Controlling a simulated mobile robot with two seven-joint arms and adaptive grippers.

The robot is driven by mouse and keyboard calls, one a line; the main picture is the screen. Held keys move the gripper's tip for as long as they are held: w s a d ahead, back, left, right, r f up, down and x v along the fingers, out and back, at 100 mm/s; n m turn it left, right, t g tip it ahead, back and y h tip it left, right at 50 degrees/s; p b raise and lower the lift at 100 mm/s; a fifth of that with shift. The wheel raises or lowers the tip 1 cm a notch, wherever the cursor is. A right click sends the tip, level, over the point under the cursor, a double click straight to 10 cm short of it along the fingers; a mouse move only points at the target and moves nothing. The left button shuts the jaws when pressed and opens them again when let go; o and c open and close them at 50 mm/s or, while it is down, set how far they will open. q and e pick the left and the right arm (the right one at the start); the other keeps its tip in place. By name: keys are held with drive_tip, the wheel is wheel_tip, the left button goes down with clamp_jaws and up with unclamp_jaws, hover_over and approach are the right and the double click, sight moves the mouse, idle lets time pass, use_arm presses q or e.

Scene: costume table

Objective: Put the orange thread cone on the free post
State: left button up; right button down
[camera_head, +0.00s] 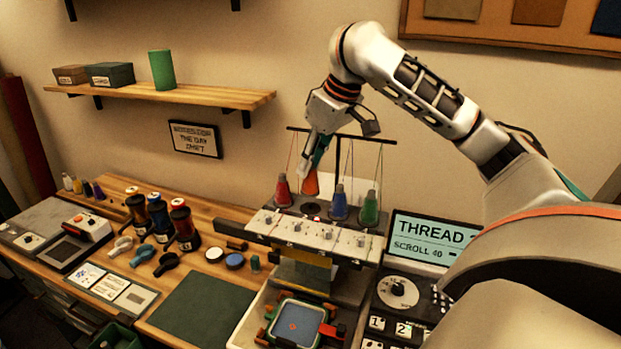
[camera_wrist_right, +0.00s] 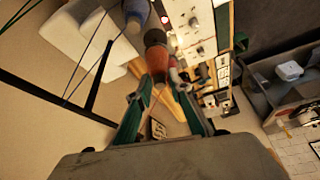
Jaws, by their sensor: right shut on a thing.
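The orange thread cone (camera_head: 311,184) is between the fingers of my right gripper (camera_head: 314,165), which is shut on it. The cone is roughly upright above a dark round seat (camera_head: 311,208) in the gap between the red cone (camera_head: 283,191) and the blue cone (camera_head: 339,204). The post there is hidden, and I cannot tell whether the cone touches the seat. In the right wrist view the orange cone (camera_wrist_right: 157,62) lies ahead of the fingertips (camera_wrist_right: 166,84). My left gripper is not in view.
A green cone (camera_head: 370,208) stands right of the blue one. A thin thread rack bar (camera_head: 370,139) crosses behind the gripper, with threads running down. The white machine head (camera_head: 318,235) is in front of the cones; a screen (camera_head: 430,239) stands at its right.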

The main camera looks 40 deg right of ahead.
sight(314, 170)
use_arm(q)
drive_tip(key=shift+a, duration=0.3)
use_arm(e)
drive_tip(key=shift+f, duration=2)
drive_tip(key=shift+f, duration=0.15)
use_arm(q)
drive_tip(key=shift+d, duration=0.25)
use_arm(e)
drive_tip(key=c, duration=1.8)
unclamp_jaws()
drive_tip(key=shift+s+r, duration=0.1)
drive_tip(key=shift+r, duration=0.45)
drive_tip(key=shift+v, duration=5.6)
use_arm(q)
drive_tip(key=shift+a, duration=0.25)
